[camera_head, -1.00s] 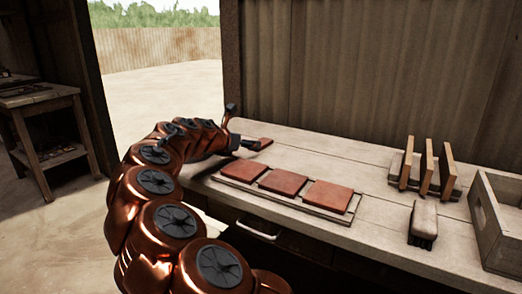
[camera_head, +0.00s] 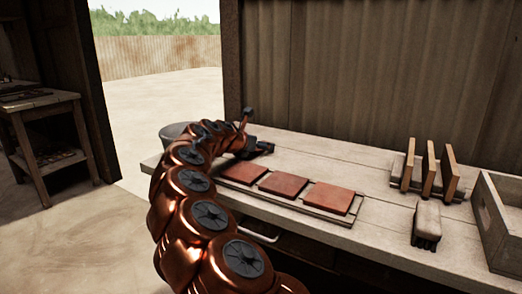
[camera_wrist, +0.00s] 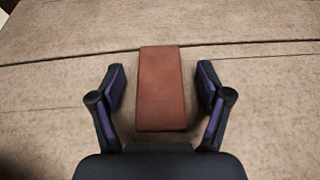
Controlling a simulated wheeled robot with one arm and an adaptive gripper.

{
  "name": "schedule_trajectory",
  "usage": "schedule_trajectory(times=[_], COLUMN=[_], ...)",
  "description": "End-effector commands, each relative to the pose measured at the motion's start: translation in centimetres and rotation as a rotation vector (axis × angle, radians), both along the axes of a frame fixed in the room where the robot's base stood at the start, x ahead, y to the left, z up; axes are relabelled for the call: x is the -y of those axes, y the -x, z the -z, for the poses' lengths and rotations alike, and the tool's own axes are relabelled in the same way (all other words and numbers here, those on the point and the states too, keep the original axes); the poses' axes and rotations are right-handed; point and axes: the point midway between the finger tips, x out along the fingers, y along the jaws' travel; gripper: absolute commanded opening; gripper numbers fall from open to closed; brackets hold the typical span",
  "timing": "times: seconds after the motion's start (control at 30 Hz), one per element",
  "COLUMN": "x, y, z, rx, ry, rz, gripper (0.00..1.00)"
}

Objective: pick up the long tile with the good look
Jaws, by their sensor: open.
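In the wrist view a long reddish-brown tile (camera_wrist: 161,90) lies flat on the wooden bench. My gripper (camera_wrist: 161,88) is open, with one dark finger on each side of the tile and a gap on both sides. In the head view my gripper (camera_head: 257,133) is low over the far left part of the bench and hides most or all of that tile. Three square reddish tiles lie in a row on a rack: left (camera_head: 243,174), middle (camera_head: 283,184) and right (camera_head: 328,198).
The bench (camera_head: 370,165) has a wooden holder with upright slats (camera_head: 428,168), a brush (camera_head: 426,222) and a wooden crate (camera_head: 497,233) on the right. A grey round container (camera_head: 174,132) stands behind my arm. A side table (camera_head: 42,112) is at far left. A corrugated wall backs the bench.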

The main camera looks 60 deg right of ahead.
Motion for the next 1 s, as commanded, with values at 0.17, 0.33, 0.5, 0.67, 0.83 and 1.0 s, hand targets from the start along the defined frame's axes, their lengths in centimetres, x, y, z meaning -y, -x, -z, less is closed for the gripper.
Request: schedule_trajectory(times=[0.17,0.33,0.5,0.67,0.83,1.0], x=[0.39,0.38,0.36,0.34,0.35,0.34], y=[0.06,0.03,0.01,0.0,-0.01,-0.01], z=[0.14,0.08,0.06,0.06,0.05,0.06], rx=[0.0,0.001,0.001,0.001,0.001,0.001], ry=[0.0,0.001,0.001,0.001,0.001,0.001], rz=[0.0,0.0,-0.001,-0.001,-0.001,-0.001], gripper=[0.77,0.77,0.61,0.45,0.27,0.09])
